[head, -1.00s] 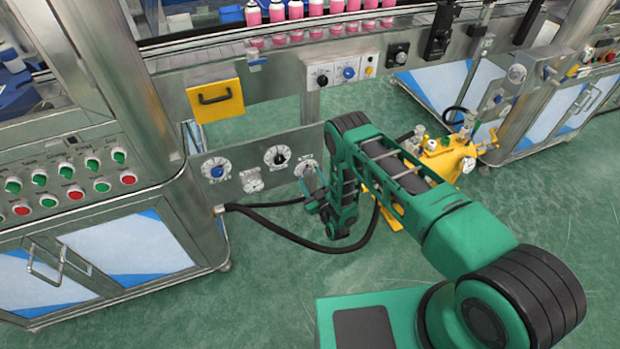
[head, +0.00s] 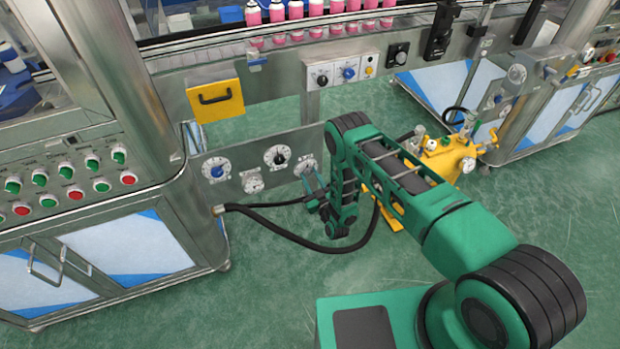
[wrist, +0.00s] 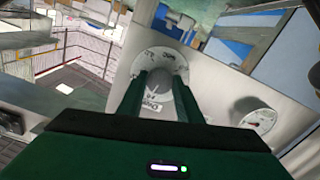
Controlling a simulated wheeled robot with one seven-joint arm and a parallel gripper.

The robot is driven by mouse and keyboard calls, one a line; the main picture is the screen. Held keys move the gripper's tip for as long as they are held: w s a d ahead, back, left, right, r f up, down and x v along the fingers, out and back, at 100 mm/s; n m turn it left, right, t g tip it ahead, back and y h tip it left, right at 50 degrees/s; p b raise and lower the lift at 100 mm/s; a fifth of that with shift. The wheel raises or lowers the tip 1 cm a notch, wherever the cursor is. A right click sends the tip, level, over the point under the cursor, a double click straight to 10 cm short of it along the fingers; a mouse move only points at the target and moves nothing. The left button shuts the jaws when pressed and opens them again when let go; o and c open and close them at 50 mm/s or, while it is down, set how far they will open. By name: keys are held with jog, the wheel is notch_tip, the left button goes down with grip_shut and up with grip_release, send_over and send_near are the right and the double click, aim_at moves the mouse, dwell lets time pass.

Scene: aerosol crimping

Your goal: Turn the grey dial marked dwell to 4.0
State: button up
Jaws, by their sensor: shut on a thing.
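The grey dial (wrist: 159,86) is in the middle of the wrist view, on a metal panel. A pale round scale surrounds it, and a label that seems to read "Dwell" shows upside down below it. The two green fingers of my gripper (wrist: 157,80) stand on either side of the knob and are shut on it. In the head view, my gripper (head: 310,182) is at the right end of the low panel, in front of the dial's scale (head: 306,167). The fingers hide part of the scale, and I cannot read the setting.
A black dial (head: 277,157), a blue dial (head: 216,169) and a small gauge (head: 252,183) share the panel. A black hose (head: 290,232) runs low beneath my gripper. A yellow machine (head: 447,158) stands to the right.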

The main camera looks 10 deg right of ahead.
jog(key=m, duration=1)
jog(key=shift+m, duration=0.3)
jog(key=m, duration=0.3)
jog(key=shift+s+d+f+m, duration=0.1)
jog(key=shift+m, duration=0.2)
jog(key=m, duration=1)
jog(key=shift+m, duration=0.4)
jog(key=o, duration=0.9)
jog(key=shift+c, duration=0.2)
jog(key=shift+o, duration=0.9)
